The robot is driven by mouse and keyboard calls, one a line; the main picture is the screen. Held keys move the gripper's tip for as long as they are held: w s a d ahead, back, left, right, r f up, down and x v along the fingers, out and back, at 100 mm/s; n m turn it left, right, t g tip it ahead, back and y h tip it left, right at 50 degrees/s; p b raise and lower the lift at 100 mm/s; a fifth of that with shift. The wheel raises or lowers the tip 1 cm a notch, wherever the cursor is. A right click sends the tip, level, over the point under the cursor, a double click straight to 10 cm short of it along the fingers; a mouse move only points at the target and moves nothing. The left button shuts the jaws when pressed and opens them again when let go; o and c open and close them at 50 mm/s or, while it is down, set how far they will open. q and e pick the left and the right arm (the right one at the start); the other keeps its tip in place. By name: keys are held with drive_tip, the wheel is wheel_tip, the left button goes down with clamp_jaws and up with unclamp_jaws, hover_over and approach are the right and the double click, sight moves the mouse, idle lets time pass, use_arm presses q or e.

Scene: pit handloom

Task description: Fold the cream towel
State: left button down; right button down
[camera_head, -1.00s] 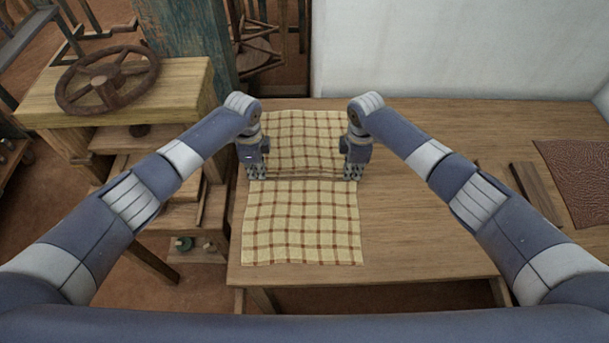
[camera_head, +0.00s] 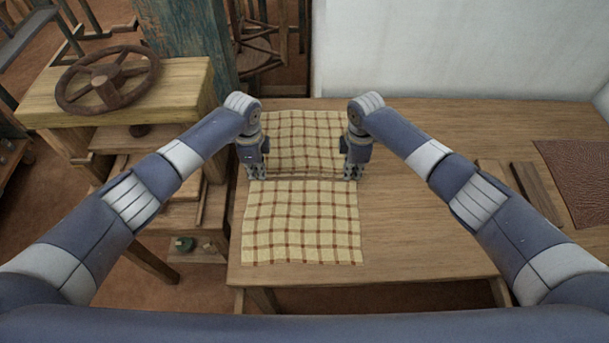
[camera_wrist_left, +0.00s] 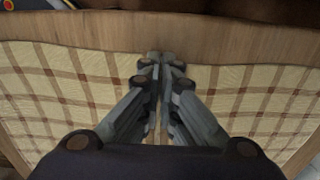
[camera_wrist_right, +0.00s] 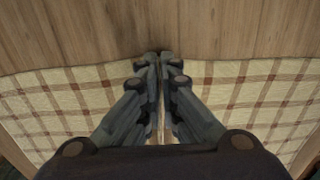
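The cream towel (camera_head: 302,225) with brown checks lies on the wooden table, near its left end. A crosswise ridge runs across its middle, between my grippers, and its far part looks slightly wavy. My left gripper (camera_head: 257,174) is at the towel's left side edge. My right gripper (camera_head: 350,174) is at its right side edge, level with the left one. In the left wrist view (camera_wrist_left: 158,62) and the right wrist view (camera_wrist_right: 154,60) the fingers are together, with towel on both sides and its edge drawn in at them. Both look shut on the towel; the pinched cloth is mostly hidden.
The wooden table (camera_head: 430,240) is clear right of the towel. Dark wooden strips (camera_head: 535,190) and a brown textured mat (camera_head: 590,175) lie further right. A white wall (camera_head: 450,45) stands behind. A wooden stand with a brown wheel (camera_head: 108,80) is at the left.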

drive_tip(key=shift+r, duration=0.1)
